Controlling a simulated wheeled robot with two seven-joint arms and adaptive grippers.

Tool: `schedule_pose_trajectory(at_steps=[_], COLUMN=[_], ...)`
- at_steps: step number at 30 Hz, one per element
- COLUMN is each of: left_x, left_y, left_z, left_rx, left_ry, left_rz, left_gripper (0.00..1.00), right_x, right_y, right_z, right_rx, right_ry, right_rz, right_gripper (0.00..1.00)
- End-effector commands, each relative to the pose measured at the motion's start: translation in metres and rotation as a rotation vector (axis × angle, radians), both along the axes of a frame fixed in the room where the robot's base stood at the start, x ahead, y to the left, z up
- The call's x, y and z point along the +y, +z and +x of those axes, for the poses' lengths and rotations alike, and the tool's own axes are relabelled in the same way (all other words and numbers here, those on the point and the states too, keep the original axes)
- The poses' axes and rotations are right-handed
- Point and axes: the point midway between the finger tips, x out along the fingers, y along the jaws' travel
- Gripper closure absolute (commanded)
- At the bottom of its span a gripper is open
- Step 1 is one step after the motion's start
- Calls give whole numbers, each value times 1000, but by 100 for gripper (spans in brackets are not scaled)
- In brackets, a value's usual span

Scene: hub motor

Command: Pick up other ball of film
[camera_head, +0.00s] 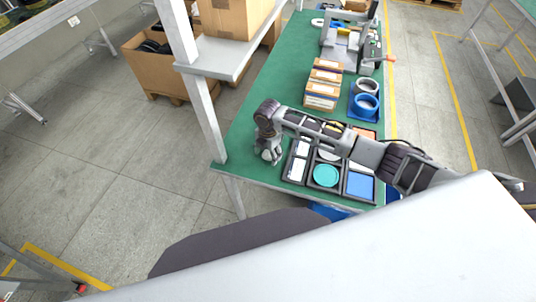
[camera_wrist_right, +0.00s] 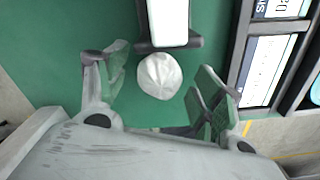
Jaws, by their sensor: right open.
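The ball of film (camera_wrist_right: 160,76) is a small, white, crumpled ball on the green table top (camera_wrist_right: 55,50). In the right wrist view it lies between the spread fingers of my right gripper (camera_wrist_right: 160,66), with green showing on both sides of it, so the fingers look apart from it. In the head view my right gripper (camera_head: 270,156) points down near the left edge of the table, left of the black tray. I cannot make out the ball clearly there. My left gripper is not in view.
A white piece in a dark frame (camera_wrist_right: 168,20) is just beyond the ball. A black sectioned tray (camera_head: 308,184) with a teal disc (camera_head: 326,175) and a blue pad (camera_head: 359,186) is right of the gripper. Small boxes (camera_head: 322,92), blue rings (camera_head: 366,103) and a table post (camera_head: 205,115) stand nearby.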

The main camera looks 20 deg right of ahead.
Motion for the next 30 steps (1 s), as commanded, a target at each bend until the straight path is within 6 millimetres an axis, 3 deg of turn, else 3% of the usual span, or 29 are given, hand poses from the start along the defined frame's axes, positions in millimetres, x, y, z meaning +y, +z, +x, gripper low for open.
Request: schedule_pose_trajectory(at_steps=[4, 17, 26, 30], left_x=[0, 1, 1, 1], left_y=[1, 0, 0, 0], left_z=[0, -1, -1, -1], left_rx=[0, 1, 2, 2], left_ry=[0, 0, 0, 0], left_rz=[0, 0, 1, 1], left_gripper=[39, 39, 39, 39], right_x=[0, 0, 0, 0], right_y=[-8, -9, -9, -9], right_z=[0, 0, 0, 0], right_rx=[1, 1, 1, 1], right_ry=[1, 0, 0, 0], right_rz=[-1, -1, -1, -1], right_gripper=[33, 33, 67, 70])
